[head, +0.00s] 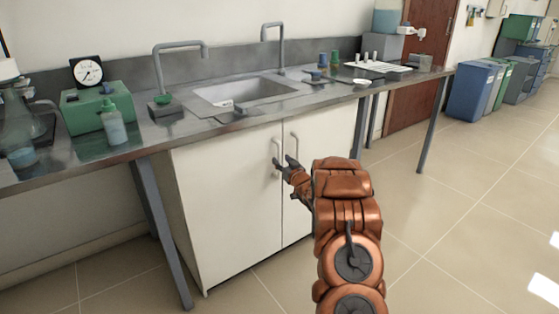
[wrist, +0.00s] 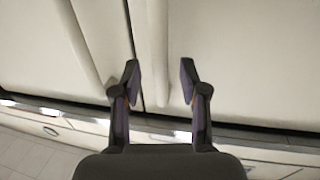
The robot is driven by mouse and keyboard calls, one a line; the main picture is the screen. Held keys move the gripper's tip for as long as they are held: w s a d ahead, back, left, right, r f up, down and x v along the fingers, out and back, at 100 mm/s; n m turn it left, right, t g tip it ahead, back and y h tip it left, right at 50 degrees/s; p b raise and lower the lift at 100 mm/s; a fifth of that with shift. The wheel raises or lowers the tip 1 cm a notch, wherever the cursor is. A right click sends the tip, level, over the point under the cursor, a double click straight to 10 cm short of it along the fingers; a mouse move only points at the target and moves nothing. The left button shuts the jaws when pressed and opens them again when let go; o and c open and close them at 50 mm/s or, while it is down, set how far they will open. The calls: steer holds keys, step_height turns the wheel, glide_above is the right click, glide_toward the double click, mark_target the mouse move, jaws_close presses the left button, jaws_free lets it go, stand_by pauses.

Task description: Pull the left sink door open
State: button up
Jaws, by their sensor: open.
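The left sink door (head: 225,200) is a white cabinet door under the sink and looks closed. Its upright bar handle (head: 276,150) is near the seam with the right door. My gripper (head: 284,161) is in front of the handles, with its fingertips overlapping the left handle in the head view. In the wrist view, my open gripper (wrist: 160,82) has one finger on each side of a pale bar handle (wrist: 152,45), and a clear gap shows on the right. Whether a finger touches the bar I cannot tell.
The right door (head: 318,165) with its own handle (head: 294,142) is closed too. Above is the metal counter with the sink basin (head: 245,92). A table leg (head: 163,230) stands by the cabinet's left side. The tiled floor at right is clear.

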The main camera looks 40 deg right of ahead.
steer(key=shift+w+d, duration=0.15)
steer(key=shift+w, duration=0.55)
steer(key=shift+w+d, duration=0.15)
steer(key=shift+w, duration=0.5)
steer(key=shift+c, duration=0.4)
jaws_close()
